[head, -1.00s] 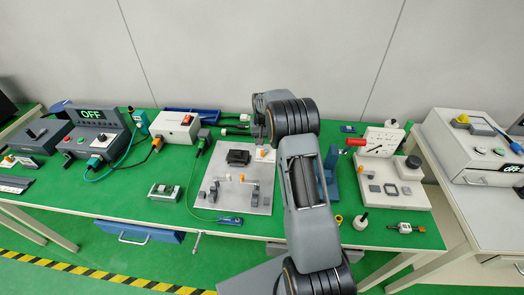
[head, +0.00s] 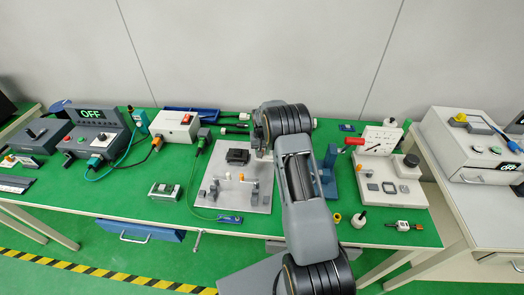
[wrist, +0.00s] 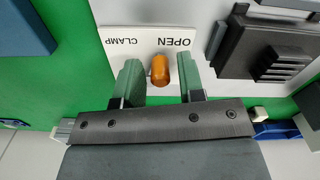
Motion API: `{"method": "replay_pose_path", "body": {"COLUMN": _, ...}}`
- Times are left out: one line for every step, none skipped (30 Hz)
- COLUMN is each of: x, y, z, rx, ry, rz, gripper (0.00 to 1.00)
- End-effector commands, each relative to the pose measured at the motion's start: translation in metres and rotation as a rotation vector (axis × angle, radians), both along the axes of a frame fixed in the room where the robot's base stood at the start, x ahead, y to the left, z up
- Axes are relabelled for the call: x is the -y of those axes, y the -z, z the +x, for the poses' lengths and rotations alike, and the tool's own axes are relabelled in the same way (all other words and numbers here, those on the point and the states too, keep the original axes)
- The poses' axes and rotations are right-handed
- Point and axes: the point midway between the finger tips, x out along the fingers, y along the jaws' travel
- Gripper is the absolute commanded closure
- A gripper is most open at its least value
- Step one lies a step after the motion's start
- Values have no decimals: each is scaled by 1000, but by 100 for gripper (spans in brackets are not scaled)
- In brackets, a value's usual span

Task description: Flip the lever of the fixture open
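The fixture is a light grey plate (head: 225,195) on the green bench, with a dark block (head: 237,157) on it. In the wrist view its white label (wrist: 150,42) reads OPEN and CLAMP, upside down. The lever's orange knob (wrist: 159,70) shows just below the label, nearer the word OPEN in the picture. My gripper (wrist: 161,82) is open, with one green finger on each side of the knob and a visible gap to each. In the head view my gripper (head: 262,150) is over the plate's upper right corner and hides the lever.
A dark clamp block (wrist: 270,50) stands close to the right finger in the wrist view. A blue bracket (head: 330,172) stands right of my arm, and a gauge panel (head: 380,140) is beyond it. A control box reading OFF (head: 95,130) is at the left.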

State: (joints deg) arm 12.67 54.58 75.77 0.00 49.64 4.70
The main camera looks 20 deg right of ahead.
Motion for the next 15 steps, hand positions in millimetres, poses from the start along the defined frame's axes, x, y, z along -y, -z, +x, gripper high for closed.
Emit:
{"method": "replay_pose_path", "body": {"x": 0, "y": 0, "z": 0, "rx": 0, "ry": 0, "rz": 0, "gripper": 69}}
{"method": "replay_pose_path", "body": {"x": 0, "y": 0, "z": 0, "rx": 0, "ry": 0, "rz": 0, "gripper": 72}}
{"method": "replay_pose_path", "body": {"x": 0, "y": 0, "z": 0, "rx": 0, "ry": 0, "rz": 0, "gripper": 76}}
{"method": "replay_pose_path", "body": {"x": 0, "y": 0, "z": 0, "rx": 0, "ry": 0, "rz": 0, "gripper": 79}}
{"method": "replay_pose_path", "body": {"x": 0, "y": 0, "z": 0, "rx": 0, "ry": 0, "rz": 0, "gripper": 82}}
{"method": "replay_pose_path", "body": {"x": 0, "y": 0, "z": 0, "rx": 0, "ry": 0, "rz": 0, "gripper": 85}}
{"method": "replay_pose_path", "body": {"x": 0, "y": 0, "z": 0, "rx": 0, "ry": 0, "rz": 0, "gripper": 88}}
{"method": "replay_pose_path", "body": {"x": 0, "y": 0, "z": 0, "rx": 0, "ry": 0, "rz": 0, "gripper": 91}}
{"method": "replay_pose_path", "body": {"x": 0, "y": 0, "z": 0, "rx": 0, "ry": 0, "rz": 0, "gripper": 95}}
{"method": "replay_pose_path", "body": {"x": 0, "y": 0, "z": 0, "rx": 0, "ry": 0, "rz": 0, "gripper": 98}}
{"method": "replay_pose_path", "body": {"x": 0, "y": 0, "z": 0, "rx": 0, "ry": 0, "rz": 0, "gripper": 100}}
{"method": "replay_pose_path", "body": {"x": 0, "y": 0, "z": 0, "rx": 0, "ry": 0, "rz": 0, "gripper": 100}}
{"method": "replay_pose_path", "body": {"x": 0, "y": 0, "z": 0, "rx": 0, "ry": 0, "rz": 0, "gripper": 100}}
{"method": "replay_pose_path", "body": {"x": 0, "y": 0, "z": 0, "rx": 0, "ry": 3, "rz": 0, "gripper": 100}}
{"method": "replay_pose_path", "body": {"x": 0, "y": 2, "z": 1, "rx": 1, "ry": 17, "rz": 0, "gripper": 100}}
